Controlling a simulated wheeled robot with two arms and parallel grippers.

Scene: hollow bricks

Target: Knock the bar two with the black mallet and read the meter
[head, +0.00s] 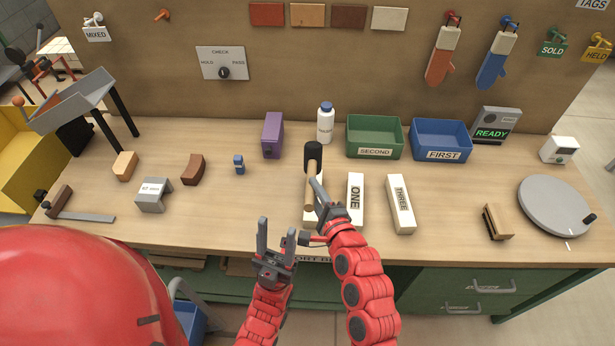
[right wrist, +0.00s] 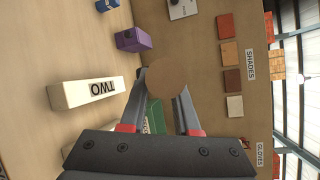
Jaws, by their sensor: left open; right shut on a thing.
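The black mallet (head: 313,157) has a black head and a light wooden handle. My right gripper (head: 316,190) is shut on the handle, with the mallet head pointing away from me. The cream bar marked TWO (right wrist: 85,92) lies on the bench; in the head view it is mostly hidden under the mallet and my right gripper. In the right wrist view a round brown end (right wrist: 170,77) shows between the fingers. Bars ONE (head: 355,200) and THREE (head: 400,204) lie to its right. The grey meter (head: 495,125) shows READY in green. My left gripper (head: 276,240) is open and empty near the front edge.
Behind the bars stand a white bottle (head: 325,125), a purple block (head: 272,136), a green SECOND bin (head: 374,137) and a blue FIRST bin (head: 440,139). A round grey turntable (head: 553,205) is at right. Small blocks lie at left.

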